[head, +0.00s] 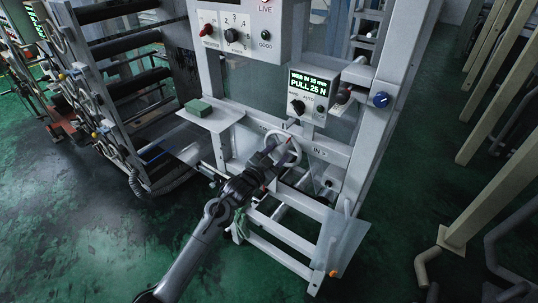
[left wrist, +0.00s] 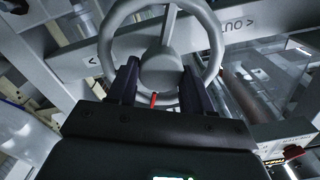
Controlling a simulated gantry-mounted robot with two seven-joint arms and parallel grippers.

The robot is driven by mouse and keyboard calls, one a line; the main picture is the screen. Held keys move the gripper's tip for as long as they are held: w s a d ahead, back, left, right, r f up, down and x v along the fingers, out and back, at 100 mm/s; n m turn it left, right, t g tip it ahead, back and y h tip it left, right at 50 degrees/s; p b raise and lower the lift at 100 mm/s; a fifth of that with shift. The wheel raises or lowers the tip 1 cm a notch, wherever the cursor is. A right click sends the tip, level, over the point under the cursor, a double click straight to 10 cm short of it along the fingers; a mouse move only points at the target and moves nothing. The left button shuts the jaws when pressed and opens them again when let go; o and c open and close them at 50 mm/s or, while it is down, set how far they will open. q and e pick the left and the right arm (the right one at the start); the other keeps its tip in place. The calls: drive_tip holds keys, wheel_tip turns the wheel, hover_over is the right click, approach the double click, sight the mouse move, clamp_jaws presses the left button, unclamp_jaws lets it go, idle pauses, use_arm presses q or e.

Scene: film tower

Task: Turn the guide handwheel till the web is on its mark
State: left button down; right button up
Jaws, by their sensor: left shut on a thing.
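The guide handwheel (head: 296,144) is a pale grey wheel on the front rail of the machine, beside an "IN" label. In the left wrist view the handwheel (left wrist: 209,28) fills the upper middle, with a round hub and a spoke. My left gripper (head: 275,153) reaches it from the front. Its two dark fingers (left wrist: 158,80) stand on either side of the hub, shut on the wheel. A small red mark (left wrist: 154,99) shows below the hub. A display box (head: 313,88) above reads "PULL 25 N"; its upper line is small and hard to read. My right gripper is out of view.
A control panel (head: 238,30) with red and black knobs is above. Rollers (head: 125,45) stand at left. Green floor (head: 90,235) is clear at front left.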

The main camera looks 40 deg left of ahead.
use_arm(q)
drive_tip(key=m, duration=0.3)
drive_tip(key=shift+f+m, duration=0.1)
drive_tip(key=shift+m, duration=0.3)
drive_tip(key=m, duration=0.3)
drive_tip(key=shift+d+m, duration=0.1)
drive_tip(key=shift+m, duration=0.2)
drive_tip(key=m+b, duration=0.1)
drive_tip(key=m, duration=0.2)
drive_tip(key=shift+f+m, duration=0.15)
drive_tip(key=shift+m, duration=0.15)
drive_tip(key=shift+m+b, duration=0.4)
drive_tip(key=shift+m, duration=1.1)
drive_tip(key=shift+c, duration=2.4)
unclamp_jaws()
